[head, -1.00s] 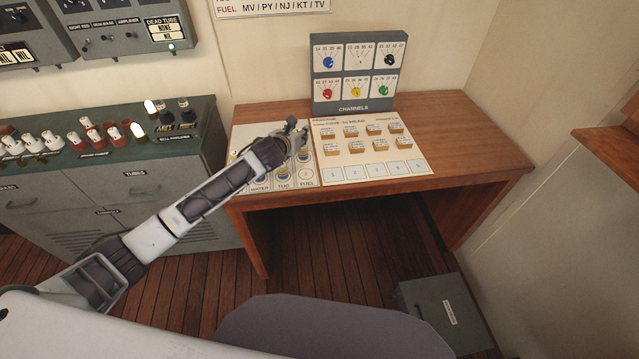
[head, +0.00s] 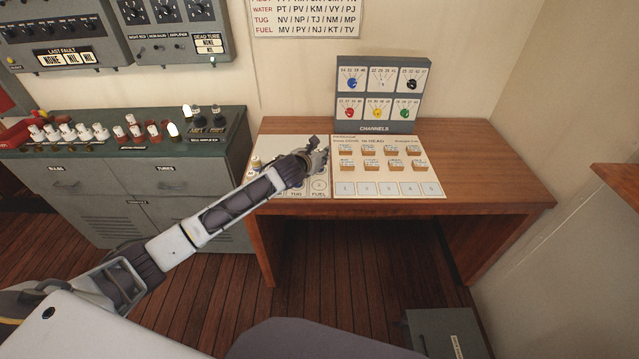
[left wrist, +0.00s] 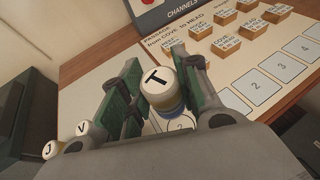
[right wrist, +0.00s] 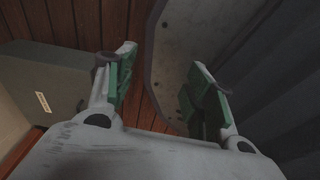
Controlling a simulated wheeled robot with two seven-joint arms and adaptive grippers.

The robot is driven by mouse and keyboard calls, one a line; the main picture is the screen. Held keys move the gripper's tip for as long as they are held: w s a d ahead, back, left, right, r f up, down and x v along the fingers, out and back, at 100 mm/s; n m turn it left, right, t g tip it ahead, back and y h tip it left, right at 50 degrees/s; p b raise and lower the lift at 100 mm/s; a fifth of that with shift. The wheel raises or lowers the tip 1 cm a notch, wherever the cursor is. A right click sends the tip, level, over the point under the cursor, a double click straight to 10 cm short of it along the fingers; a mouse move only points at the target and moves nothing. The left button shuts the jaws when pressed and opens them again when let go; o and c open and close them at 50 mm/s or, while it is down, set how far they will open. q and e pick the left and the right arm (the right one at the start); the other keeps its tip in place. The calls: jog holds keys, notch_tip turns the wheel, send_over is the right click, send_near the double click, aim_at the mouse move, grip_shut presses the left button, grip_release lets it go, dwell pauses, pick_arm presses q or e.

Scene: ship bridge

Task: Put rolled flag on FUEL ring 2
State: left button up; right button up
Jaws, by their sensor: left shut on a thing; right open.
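The rolled flag, a small cylinder with a white top marked T (left wrist: 160,82) and a yellowish lower band, is between the green pads of my left gripper (left wrist: 155,95), which is shut on it. In the head view my left gripper (head: 314,152) is over the flag board by its FUEL column and hides the flag. The FUEL label (head: 319,194) shows below a ring (head: 319,184). In the left wrist view a ring (left wrist: 180,124) shows just beside the flag's lower end; I cannot tell whether the flag touches the board. My right gripper (right wrist: 155,95) is open and empty.
Rolled flags marked V (left wrist: 83,128) and J (left wrist: 52,148) stand left of my left gripper. The passage board (head: 385,185) with several wooden blocks lies to the right. The channels box (head: 375,95) stands behind. The desk's right side (head: 480,165) is clear.

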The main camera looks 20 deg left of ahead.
pick_arm(q)
jog(key=shift+f, duration=3)
jog(key=shift+f, duration=1.9)
jog(key=shift+f, duration=0.1)
jog(key=o, duration=0.9)
jog(key=shift+c, duration=0.2)
jog(key=v, duration=1.2)
